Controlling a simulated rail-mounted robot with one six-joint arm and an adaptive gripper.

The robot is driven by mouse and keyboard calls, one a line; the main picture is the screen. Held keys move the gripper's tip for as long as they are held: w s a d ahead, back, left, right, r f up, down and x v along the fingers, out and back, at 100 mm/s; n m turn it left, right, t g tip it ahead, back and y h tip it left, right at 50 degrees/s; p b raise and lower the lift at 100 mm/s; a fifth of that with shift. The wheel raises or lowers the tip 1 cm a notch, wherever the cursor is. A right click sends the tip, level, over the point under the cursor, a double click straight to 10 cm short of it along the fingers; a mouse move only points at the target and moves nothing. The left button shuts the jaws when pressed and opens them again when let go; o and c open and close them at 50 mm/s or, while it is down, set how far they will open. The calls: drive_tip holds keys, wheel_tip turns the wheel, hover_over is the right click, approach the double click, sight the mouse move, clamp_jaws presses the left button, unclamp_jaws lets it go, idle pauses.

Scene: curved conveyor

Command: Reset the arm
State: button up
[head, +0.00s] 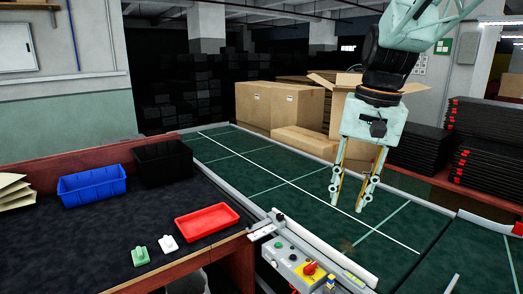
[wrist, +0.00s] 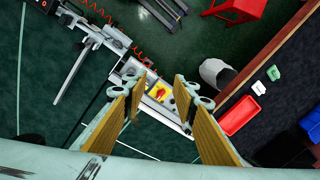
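My gripper (head: 348,208) hangs from my arm above the green conveyor (head: 285,170) in the head view, with its fingers pointing down. The two fingers are spread apart and nothing shows between them. In the wrist view my gripper (wrist: 160,100) also shows open, with wooden-looking finger pads. The control box (wrist: 160,93) with a red knob on a yellow plate appears between and beyond the fingers there. I cannot tell the exact height of the fingertips above the belt.
On the dark table at left are a red tray (head: 207,221), a blue bin (head: 92,186), a black bin (head: 163,162), a green block (head: 140,256) and a white block (head: 168,244). The control box (head: 300,268) stands at the front. Cardboard boxes (head: 280,105) and black stacks (head: 492,150) stand behind.

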drive_tip(key=s+n+t+h+b, duration=0.1)
drive_tip(key=s+n+t, duration=0.2)
drive_tip(key=s, duration=2.8)
drive_tip(key=shift+s+f+n, duration=0.2)
drive_tip(key=shift+f+n, duration=0.15)
drive_tip(key=shift+n, duration=0.25)
